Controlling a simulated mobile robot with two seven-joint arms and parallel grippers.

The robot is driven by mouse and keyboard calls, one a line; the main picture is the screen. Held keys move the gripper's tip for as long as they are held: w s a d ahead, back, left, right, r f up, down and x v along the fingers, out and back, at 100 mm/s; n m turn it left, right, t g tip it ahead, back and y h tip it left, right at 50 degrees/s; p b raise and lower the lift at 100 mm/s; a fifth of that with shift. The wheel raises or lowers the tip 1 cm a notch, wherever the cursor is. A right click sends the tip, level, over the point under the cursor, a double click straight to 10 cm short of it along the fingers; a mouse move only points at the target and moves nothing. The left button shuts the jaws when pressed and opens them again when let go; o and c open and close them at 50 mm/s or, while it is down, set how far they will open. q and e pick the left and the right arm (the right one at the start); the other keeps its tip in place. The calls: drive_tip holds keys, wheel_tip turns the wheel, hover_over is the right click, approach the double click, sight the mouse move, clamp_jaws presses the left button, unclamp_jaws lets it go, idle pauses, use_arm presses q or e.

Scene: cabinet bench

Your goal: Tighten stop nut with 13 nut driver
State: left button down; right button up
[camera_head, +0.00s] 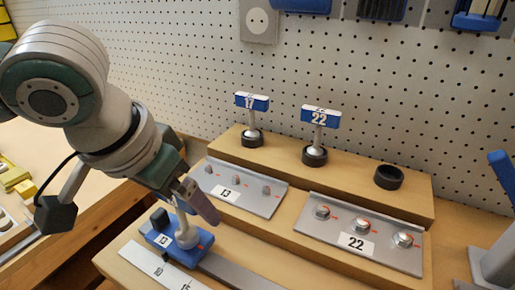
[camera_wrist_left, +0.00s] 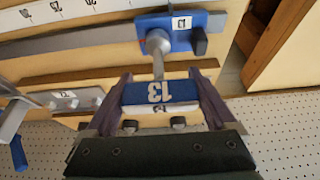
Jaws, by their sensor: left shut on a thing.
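My left gripper (camera_head: 192,200) is shut on the blue handle of the 13 nut driver (camera_wrist_left: 160,92), which lies between both fingers in the wrist view. The driver's grey shaft and socket (camera_head: 187,236) point down at the blue stop block (camera_head: 162,241) marked 13. The socket end appears to be on the block, over where a nut would be; the nut itself is hidden, so I cannot tell how it is seated. The stop block also shows in the left wrist view (camera_wrist_left: 183,40), with a dark knob beside the socket. My right gripper is not in view.
The 17 driver (camera_head: 252,103) and 22 driver (camera_head: 320,117) stand in dark ring holders on the wooden step; a third ring (camera_head: 389,177) is empty. Grey plates marked 13 (camera_head: 250,194) and 22 (camera_head: 385,245) carry nuts. A pegboard (camera_head: 200,60) rises behind.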

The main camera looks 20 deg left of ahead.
use_arm(q)
drive_tip(key=shift+m+h+p, duration=0.45)
drive_tip(key=shift+m+h, duration=0.05)
drive_tip(key=shift+m, duration=0.7)
drive_tip(key=shift+r, duration=0.1)
drive_tip(key=shift+d+m+p, duration=0.1)
drive_tip(key=shift+m+p, duration=0.3)
drive_tip(key=shift+m, duration=0.3)
drive_tip(key=shift+m+g+h, duration=0.3)
drive_tip(key=shift+m+h, duration=0.1)
drive_tip(key=shift+m, duration=0.3)
